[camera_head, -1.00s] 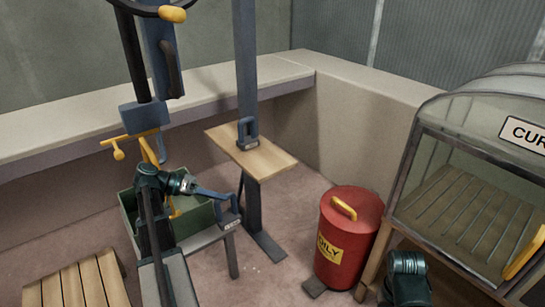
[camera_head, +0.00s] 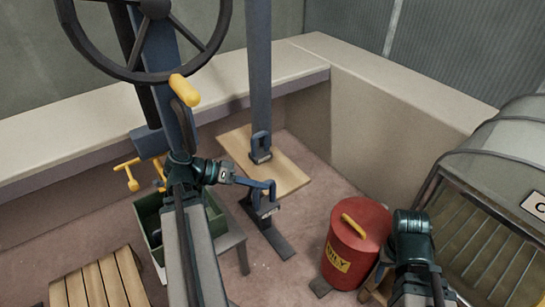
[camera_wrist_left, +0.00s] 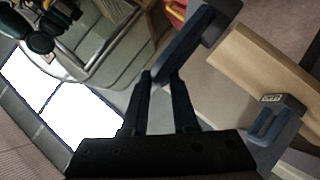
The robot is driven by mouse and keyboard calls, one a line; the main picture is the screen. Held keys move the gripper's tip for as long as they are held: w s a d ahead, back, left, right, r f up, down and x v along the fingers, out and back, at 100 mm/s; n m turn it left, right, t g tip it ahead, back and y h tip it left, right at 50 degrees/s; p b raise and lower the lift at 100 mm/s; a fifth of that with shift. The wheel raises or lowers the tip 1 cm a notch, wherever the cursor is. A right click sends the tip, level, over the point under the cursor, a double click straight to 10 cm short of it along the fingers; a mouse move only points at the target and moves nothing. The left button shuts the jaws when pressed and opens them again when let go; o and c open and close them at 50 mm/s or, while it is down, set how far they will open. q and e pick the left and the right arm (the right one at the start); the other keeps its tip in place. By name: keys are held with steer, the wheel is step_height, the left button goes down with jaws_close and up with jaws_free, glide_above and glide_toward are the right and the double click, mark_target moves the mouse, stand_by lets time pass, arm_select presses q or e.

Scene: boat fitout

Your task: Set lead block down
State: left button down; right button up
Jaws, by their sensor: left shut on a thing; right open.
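My left gripper (camera_head: 250,182) is shut on the handle of a blue-grey lead block (camera_head: 266,209). The block hangs in the air in front of the wooden shelf's near edge in the head view. In the left wrist view the fingers (camera_wrist_left: 160,85) close on its dark handle bar (camera_wrist_left: 185,48). A second, similar labelled block (camera_head: 260,148) stands on the wooden shelf (camera_head: 285,178); it also shows in the left wrist view (camera_wrist_left: 275,120). My right arm's dark wrist shows at the lower right of the head view; its jaws are not visible.
A blue post rises behind the shelf. A green bin (camera_head: 152,215) stands left, by a grey stand. A red can (camera_head: 357,240) with a yellow handle is to the right, near a clear-fronted cabinet (camera_head: 500,215). A steering wheel (camera_head: 150,10) hangs above. The shelf's right part is bare.

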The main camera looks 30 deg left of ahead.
arm_select(q)
steer(key=shift+w+d+r+p, duration=0.1)
steer(key=shift+d+r+p, duration=0.05)
steer(key=shift+r, duration=0.2)
steer(key=shift+w+d+r+p, duration=0.1)
steer(key=shift+r+p, duration=0.05)
steer(key=shift+r, duration=0.2)
steer(key=w+a+f+b, duration=0.1)
steer(key=w+a, duration=0.1)
steer(key=w, duration=1.4)
steer(key=shift+f, duration=0.3)
steer(key=shift+s+b, duration=0.1)
steer(key=shift+b, duration=0.2)
step_height(320, 180, down, 4)
steer(key=b, duration=0.3)
steer(key=shift+r, duration=0.2)
steer(key=shift+b, duration=0.3)
steer(key=shift+f, duration=0.15)
steer(key=c, duration=0.7)
jaws_free()
